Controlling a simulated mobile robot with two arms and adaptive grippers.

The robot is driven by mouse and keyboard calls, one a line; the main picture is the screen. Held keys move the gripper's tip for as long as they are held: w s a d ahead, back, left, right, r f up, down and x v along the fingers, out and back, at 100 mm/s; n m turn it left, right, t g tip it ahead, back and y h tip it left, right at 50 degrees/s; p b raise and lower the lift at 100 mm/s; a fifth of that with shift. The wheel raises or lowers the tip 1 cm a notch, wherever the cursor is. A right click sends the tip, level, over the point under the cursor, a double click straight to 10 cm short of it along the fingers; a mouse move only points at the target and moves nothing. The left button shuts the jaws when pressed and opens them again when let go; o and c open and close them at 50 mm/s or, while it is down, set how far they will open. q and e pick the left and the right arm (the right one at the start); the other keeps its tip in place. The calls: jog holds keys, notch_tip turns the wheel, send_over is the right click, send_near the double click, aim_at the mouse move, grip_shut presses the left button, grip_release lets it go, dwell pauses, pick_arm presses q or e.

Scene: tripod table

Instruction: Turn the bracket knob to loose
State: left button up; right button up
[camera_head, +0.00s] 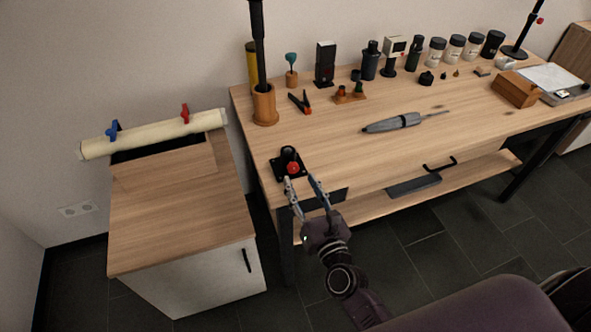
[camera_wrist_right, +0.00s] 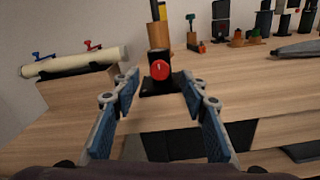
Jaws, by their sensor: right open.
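The bracket knob (camera_head: 293,168) is a round red knob on a small black bracket (camera_head: 278,171) at the table's front left corner. In the right wrist view the red knob (camera_wrist_right: 160,70) faces me, with a pale mark on it, on the black bracket (camera_wrist_right: 150,88). My right gripper (camera_head: 303,182) is open in front of the knob. In the wrist view its two blue-padded fingers (camera_wrist_right: 159,88) stand wide to the left and right of the knob, not touching it. My left gripper is not in view.
A wooden cup (camera_head: 265,105) with a black pole stands behind the bracket. A clamp (camera_head: 300,102) and a grey pen-like tool (camera_head: 393,123) lie on the table (camera_head: 360,160). A wooden cabinet (camera_head: 180,218) stands at left. The table's front middle is clear.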

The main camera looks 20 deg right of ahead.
aim_at(295, 170)
jog(key=w, duration=0.5)
jog(key=shift+a, duration=0.1)
grip_shut()
